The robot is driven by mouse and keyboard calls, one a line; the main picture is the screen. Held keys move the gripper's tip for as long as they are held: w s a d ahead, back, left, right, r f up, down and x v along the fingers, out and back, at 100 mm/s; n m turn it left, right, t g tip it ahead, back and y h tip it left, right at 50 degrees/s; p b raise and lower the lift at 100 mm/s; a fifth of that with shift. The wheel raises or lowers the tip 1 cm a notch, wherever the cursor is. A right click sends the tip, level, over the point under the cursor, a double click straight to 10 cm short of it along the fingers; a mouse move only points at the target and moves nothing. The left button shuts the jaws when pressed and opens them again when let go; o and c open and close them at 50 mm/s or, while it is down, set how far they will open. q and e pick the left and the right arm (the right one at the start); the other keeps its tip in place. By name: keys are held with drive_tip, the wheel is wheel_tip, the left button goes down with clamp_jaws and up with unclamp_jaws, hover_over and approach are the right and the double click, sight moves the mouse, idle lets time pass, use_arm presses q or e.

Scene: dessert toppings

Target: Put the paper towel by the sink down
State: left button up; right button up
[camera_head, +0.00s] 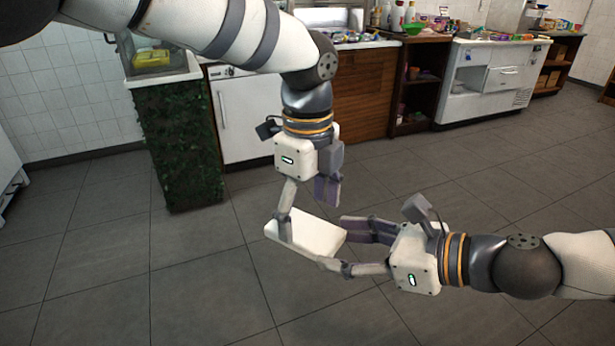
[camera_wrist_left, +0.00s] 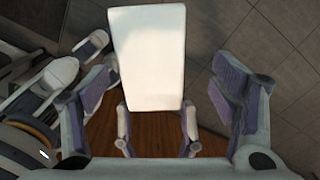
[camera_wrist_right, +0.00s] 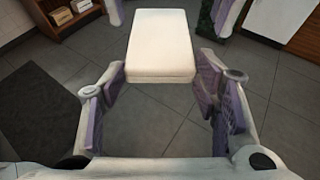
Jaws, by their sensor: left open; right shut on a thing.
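The paper towel (camera_head: 312,236) is a plain white slab-like block, held in the air above the floor. My right gripper (camera_head: 334,245) is shut on its near right side. In the right wrist view the paper towel (camera_wrist_right: 160,45) sits between the fingertips and points away from the palm. My left gripper (camera_head: 306,210) is open just above and behind it, with one finger overlapping its left side in the head view. In the left wrist view the paper towel (camera_wrist_left: 148,58) extends out beyond the spread fingers. I cannot clearly make out a sink.
A counter (camera_head: 172,76) with a green leafy side panel holds a yellow item (camera_head: 152,58) at the back left. A white-fronted appliance (camera_head: 245,118) and wooden cabinets stand beside it. A crowded white counter (camera_head: 497,78) is at the back right. The grey tiled floor (camera_head: 130,275) around the arms is clear.

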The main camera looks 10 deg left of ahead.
use_arm(q)
drive_tip(key=shift+f, duration=0.75)
drive_tip(key=shift+c, duration=0.2)
drive_tip(key=c, duration=1.2)
drive_tip(key=shift+o, duration=0.2)
use_arm(e)
drive_tip(key=o, duration=0.9)
drive_tip(key=shift+s+a, duration=0.1)
drive_tip(key=shift+s, duration=0.05)
drive_tip(key=shift+o, duration=0.2)
drive_tip(key=shift+r, duration=0.1)
